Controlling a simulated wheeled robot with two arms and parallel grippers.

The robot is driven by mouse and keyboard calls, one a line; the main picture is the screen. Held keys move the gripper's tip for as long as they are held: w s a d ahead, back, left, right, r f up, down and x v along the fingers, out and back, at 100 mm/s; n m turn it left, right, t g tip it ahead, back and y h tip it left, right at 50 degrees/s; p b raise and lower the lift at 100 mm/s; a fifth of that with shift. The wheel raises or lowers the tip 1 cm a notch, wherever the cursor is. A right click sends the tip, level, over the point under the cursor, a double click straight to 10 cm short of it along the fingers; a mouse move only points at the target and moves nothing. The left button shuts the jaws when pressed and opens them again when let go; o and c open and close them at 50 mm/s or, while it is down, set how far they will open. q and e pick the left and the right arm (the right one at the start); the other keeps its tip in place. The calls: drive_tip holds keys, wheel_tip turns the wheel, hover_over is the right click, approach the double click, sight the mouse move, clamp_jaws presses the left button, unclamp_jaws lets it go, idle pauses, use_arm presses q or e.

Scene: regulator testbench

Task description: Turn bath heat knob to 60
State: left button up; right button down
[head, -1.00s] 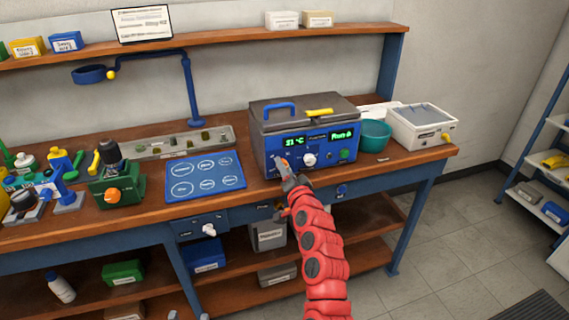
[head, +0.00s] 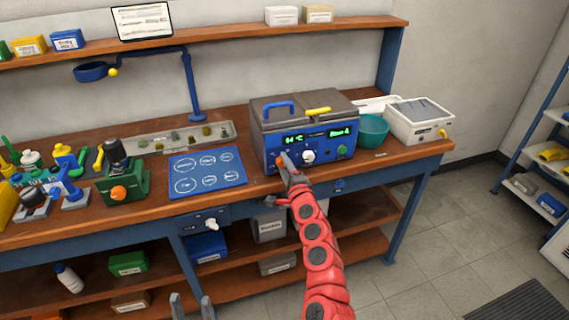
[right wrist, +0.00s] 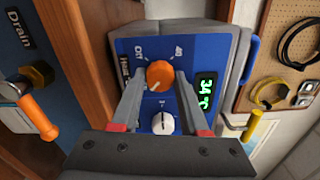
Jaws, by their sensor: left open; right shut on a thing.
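The bath (head: 318,140) is a blue-fronted box with a grey lid on the bench. Its orange heat knob (right wrist: 160,74) sits between my right fingertips (right wrist: 160,80), which are shut on it. The knob shows as a small orange spot in the head view (head: 281,159), partly covered by my gripper. Markings around it include OFF; its exact pointing is hard to read. The green display (right wrist: 206,91) reads about 34 °C. A white knob (right wrist: 163,123) is beside the orange one. My left gripper (head: 190,302) is open and empty at the bottom edge, in front of the bench.
A blue mat (head: 207,172) with circles lies left of the bath. A green device (head: 122,186) with an orange knob stands further left. A teal bowl (head: 373,130) and a white box (head: 418,119) stand at right. An orange-handled drain valve (right wrist: 38,117) is below the bath panel.

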drive_tip(key=shift+a+f+m, duration=0.1)
drive_tip(key=shift+m, duration=0.2)
idle(0.4)
drive_tip(key=shift+c, duration=2.1)
unclamp_jaws()
drive_tip(key=shift+s, duration=0.15)
drive_tip(key=shift+s, duration=0.2)
drive_tip(key=b+v, duration=0.1)
drive_tip(key=v, duration=1.5)
drive_tip(key=shift+s+d, duration=0.25)
drive_tip(key=shift+s, duration=0.1)
